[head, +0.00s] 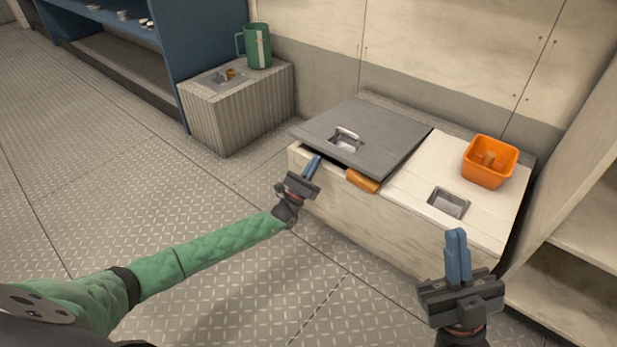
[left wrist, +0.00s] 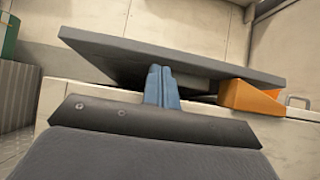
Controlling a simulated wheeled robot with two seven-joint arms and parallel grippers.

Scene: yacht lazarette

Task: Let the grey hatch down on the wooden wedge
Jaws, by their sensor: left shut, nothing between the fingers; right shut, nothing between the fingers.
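The grey hatch (head: 385,132), with a metal handle, lies over the left part of the low white locker, its front edge raised above the rim. It also shows in the left wrist view (left wrist: 190,58), with a dark gap beneath. The orange-brown wooden wedge (head: 362,181) sits at the locker's front rim under the hatch's front edge and sticks out forward; in the left wrist view (left wrist: 252,99) its top appears to meet the hatch. My left gripper (head: 315,163) is shut and empty at the front edge, left of the wedge; contact is unclear. My right gripper (head: 456,240) is shut and empty before the locker.
An orange tub (head: 490,160) stands on the white lid (head: 415,186) at right, which has a recessed latch (head: 448,203). A green mug (head: 258,47) stands on a ribbed box (head: 240,112) at back left. The floor left of the locker is clear.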

